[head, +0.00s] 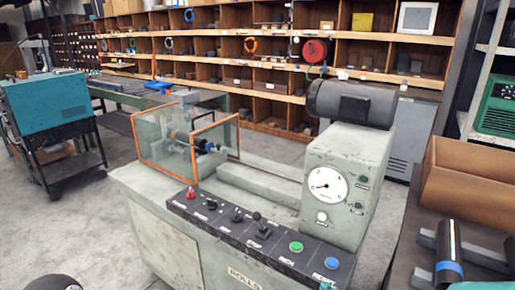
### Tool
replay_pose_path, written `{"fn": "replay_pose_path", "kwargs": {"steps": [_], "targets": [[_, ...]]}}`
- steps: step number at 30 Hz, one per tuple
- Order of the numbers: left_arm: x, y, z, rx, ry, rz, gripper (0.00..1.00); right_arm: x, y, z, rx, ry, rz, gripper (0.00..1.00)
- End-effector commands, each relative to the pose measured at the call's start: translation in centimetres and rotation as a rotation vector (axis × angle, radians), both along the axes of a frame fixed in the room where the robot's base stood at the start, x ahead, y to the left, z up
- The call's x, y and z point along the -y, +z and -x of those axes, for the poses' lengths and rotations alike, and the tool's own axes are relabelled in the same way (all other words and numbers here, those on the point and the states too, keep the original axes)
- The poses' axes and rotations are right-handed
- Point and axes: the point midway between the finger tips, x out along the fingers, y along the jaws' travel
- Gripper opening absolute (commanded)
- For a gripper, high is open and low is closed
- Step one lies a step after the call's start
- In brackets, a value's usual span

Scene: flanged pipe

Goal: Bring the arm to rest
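Neither of my grippers shows in the head view, and no fingertips can be made out. A dark rounded shape (53,283) cuts into the bottom left edge; I cannot tell what it is. No flanged pipe can be made out for certain.
A grey-green machine (250,250) with a dial, buttons and levers fills the middle. An orange-framed clear guard (160,140) stands on it. A brown box (470,185) is at the right, a teal cabinet on a cart (42,102) at the left.

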Motion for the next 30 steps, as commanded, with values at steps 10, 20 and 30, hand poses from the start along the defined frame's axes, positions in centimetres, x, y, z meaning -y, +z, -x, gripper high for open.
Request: {"fn": "replay_pose_path", "kwargs": {"steps": [10, 20, 30], "targets": [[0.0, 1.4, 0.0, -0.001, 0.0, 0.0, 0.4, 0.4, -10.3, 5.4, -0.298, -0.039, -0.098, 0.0], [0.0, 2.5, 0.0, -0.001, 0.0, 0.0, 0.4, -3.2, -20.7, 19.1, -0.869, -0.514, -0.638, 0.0], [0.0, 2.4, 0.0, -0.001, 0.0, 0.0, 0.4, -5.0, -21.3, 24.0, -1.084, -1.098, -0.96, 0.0]]}}
